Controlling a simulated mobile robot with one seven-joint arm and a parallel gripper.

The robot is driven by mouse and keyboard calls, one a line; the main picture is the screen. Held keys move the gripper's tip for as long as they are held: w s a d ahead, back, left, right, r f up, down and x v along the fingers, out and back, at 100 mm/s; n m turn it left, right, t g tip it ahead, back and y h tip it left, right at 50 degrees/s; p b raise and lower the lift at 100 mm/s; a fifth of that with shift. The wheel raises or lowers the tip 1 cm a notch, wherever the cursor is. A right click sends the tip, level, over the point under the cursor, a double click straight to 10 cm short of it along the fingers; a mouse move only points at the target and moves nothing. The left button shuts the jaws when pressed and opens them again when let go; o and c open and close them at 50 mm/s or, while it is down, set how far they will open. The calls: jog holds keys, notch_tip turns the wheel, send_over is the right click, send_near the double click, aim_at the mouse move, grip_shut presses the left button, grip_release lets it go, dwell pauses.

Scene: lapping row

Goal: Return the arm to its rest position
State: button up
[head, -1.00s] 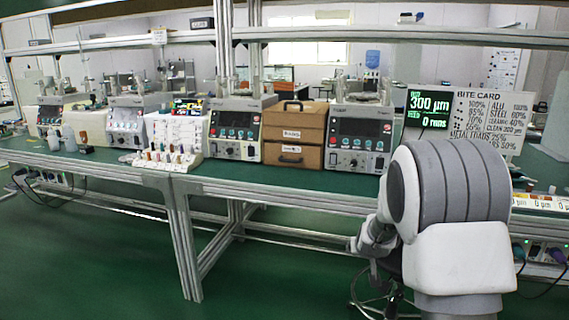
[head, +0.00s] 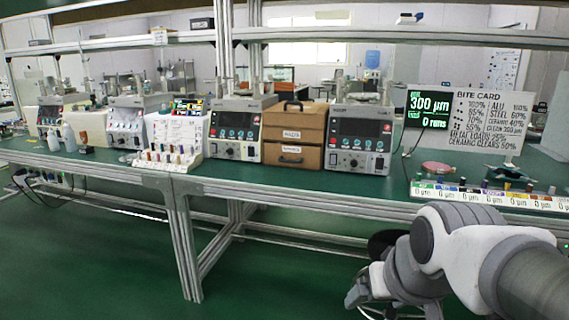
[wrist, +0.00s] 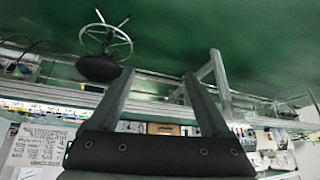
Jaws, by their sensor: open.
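My arm shows at the lower right of the head view, in front of the bench and below its top. My gripper is not clearly seen in the head view. In the wrist view my gripper (wrist: 152,88) has its two dark fingers spread wide apart with nothing between them. That view is upside down, with the green floor at the top and the bench behind the fingers.
The green bench (head: 300,185) carries control units, a brown drawer box (head: 292,150) and a bite card sign (head: 485,122). A rack of coloured pieces (head: 490,196) lies at its right front edge. A stool (wrist: 100,68) stands near the bench. Floor at left is clear.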

jog(key=s, duration=0.8)
notch_tip(320, 180, up, 28)
jog(key=p, duration=2.8)
jog(key=shift+w+f+g+p, duration=0.15)
jog(key=shift+w+g+p, duration=0.15)
jog(key=shift+w, duration=0.15)
jog(key=shift+d, duration=0.15)
